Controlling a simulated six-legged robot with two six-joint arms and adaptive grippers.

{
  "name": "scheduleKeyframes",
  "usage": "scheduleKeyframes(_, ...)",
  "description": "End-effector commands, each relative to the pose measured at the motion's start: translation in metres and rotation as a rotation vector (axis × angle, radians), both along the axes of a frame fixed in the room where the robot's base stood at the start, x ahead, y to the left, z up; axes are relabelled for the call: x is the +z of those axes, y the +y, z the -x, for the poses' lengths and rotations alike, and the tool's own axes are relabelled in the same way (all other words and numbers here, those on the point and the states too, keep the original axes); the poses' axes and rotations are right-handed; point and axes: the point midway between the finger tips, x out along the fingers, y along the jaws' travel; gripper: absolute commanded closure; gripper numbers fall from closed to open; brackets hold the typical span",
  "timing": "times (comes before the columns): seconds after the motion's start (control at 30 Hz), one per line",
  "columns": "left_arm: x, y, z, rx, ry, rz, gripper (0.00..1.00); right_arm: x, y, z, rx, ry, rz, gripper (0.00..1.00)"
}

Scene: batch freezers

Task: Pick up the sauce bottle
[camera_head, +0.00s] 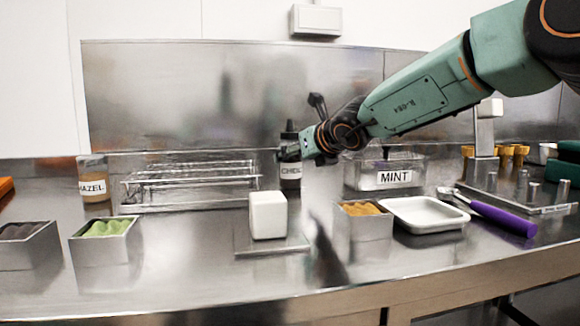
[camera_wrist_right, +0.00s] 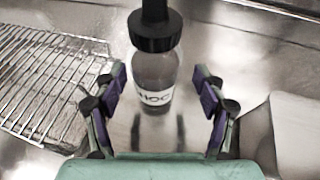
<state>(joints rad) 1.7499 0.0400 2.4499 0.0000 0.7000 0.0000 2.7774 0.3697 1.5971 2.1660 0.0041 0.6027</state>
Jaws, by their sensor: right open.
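The sauce bottle (camera_head: 290,172) stands upright at the back of the steel counter, with a dark cap and a white label partly reading "CHOC". My right gripper (camera_head: 286,153) is at the bottle in the head view and covers part of its upper body. In the right wrist view the bottle (camera_wrist_right: 153,75) shows its black cap, clear brownish body and label. The open fingers of my right gripper (camera_wrist_right: 160,100) are to either side, with visible gaps between pads and bottle. My left gripper is in neither view.
A wire rack (camera_head: 190,184) stands left of the bottle, also in the wrist view (camera_wrist_right: 45,75). The MINT container (camera_head: 385,180) is to the right. A white block (camera_head: 268,215) on a steel plate is in front. A white tray (camera_head: 425,213) and purple-handled tool (camera_head: 503,217) lie further right.

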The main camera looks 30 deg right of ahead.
Motion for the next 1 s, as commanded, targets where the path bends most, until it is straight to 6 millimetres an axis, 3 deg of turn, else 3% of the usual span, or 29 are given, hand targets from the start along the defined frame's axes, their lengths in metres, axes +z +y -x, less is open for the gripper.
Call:
scheduleKeyframes(0.6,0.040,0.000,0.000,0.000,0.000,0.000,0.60,-0.019,0.006,-0.059,-0.001,0.002,0.001,0.29)
scheduleKeyframes(1.0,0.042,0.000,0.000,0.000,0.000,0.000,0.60,-0.024,0.006,-0.064,0.000,0.000,0.000,0.31)
